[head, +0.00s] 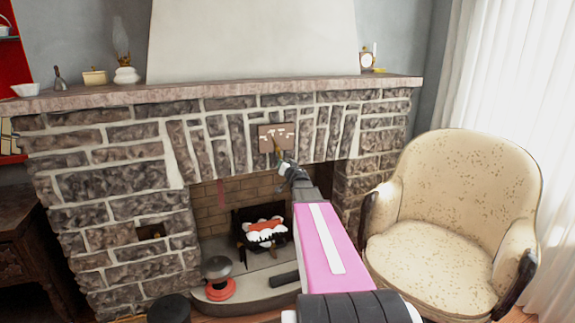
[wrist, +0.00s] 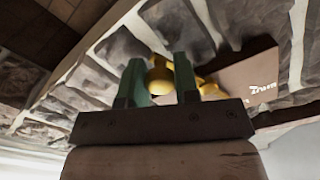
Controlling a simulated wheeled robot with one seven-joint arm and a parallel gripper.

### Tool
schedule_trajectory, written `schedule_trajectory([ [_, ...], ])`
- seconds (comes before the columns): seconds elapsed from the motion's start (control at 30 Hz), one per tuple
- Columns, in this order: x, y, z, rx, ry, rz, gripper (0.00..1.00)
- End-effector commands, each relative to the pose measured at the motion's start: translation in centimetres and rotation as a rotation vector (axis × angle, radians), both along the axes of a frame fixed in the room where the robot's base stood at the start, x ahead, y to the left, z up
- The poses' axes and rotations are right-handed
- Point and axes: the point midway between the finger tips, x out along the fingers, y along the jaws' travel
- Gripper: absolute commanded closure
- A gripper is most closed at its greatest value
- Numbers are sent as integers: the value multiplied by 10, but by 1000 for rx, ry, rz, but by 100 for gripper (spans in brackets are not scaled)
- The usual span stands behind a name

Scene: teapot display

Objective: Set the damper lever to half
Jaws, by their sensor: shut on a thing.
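The damper plate (head: 268,131) is a small brown panel with pale markings on the stone above the fireplace opening. The brass-yellow damper lever (head: 278,150) hangs down over its lower part. In the wrist view its rounded yellow knob (wrist: 160,76) sits between the two green fingers, and the brown plate (wrist: 240,75) with white lettering lies behind and to the right. My gripper (head: 281,161) is shut on the lever; its fingers also show in the wrist view (wrist: 159,80). Most of the plate's lettering is hidden or too small to read, so I cannot tell the lever's setting.
The stone mantel shelf (head: 220,97) runs above the plate with small ornaments on it. Below is the open hearth with a fire basket (head: 264,230). A cream armchair (head: 440,225) stands close at the right. A dark wooden cabinet (head: 30,240) is at the left.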

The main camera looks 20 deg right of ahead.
Motion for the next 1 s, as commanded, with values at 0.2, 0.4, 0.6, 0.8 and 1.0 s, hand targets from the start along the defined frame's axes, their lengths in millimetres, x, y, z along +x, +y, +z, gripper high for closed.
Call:
schedule_trajectory([
  [0.2, -1, 16, -3, 202, 8, 1, 100],
  [0.4, -2, 27, -4, 362, 13, -1, 100],
  [0.6, -2, 36, -3, 481, 18, 0, 100],
  [0.8, -2, 41, -1, 552, 19, -1, 100],
  [1.0, -2, 43, -1, 581, 20, -1, 100],
])
